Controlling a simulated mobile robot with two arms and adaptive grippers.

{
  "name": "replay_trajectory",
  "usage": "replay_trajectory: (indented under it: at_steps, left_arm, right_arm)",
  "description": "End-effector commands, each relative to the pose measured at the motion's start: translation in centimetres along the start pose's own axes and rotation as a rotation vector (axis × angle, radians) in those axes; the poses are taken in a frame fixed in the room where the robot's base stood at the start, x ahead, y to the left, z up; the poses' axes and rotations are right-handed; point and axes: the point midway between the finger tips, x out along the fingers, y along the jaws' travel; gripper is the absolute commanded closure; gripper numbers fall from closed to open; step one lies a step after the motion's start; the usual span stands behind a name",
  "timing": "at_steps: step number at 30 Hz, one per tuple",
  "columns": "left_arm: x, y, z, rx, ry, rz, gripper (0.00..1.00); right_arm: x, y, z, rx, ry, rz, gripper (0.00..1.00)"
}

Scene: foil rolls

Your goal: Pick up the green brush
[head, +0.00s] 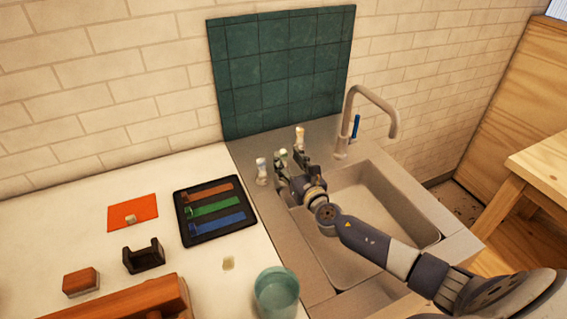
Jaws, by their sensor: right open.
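A small item with a pale green top (283,155), which looks like the green brush, stands on the grey ledge behind the sink. My right gripper (291,163) is open at the ledge, and its dark fingers are close to this item. The gripper hides the item's lower part. I cannot tell whether the fingers touch it. My left gripper is not in view.
A white-topped item (262,171) and a tan-topped one (300,138) stand on either side of the green-topped one. A tap (372,95) rises at the right. A black tray (183,222) with coloured strips and a glass (277,293) are on the left counter.

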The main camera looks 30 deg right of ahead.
Motion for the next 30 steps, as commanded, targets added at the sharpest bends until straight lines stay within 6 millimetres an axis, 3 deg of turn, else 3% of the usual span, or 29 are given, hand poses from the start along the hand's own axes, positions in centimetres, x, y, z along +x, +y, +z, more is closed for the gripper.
replay_trajectory:
  at_steps: [5, 17, 23, 30]
  left_arm:
    - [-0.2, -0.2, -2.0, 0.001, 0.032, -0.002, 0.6]
    - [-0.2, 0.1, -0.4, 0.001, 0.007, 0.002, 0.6]
    - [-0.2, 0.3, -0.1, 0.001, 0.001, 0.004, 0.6]
    - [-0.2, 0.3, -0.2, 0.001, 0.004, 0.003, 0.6]
  right_arm:
    - [2.4, 0.1, 0.1, 0.002, -0.002, -0.002, 0.55]
    - [3.4, 0.1, 0.0, 0.002, 0.0, 0.0, 0.55]
    - [3.4, 0.1, 0.0, 0.002, 0.0, 0.0, 1.0]
    - [3.4, 0.1, 0.0, 0.002, 0.0, 0.0, 1.0]
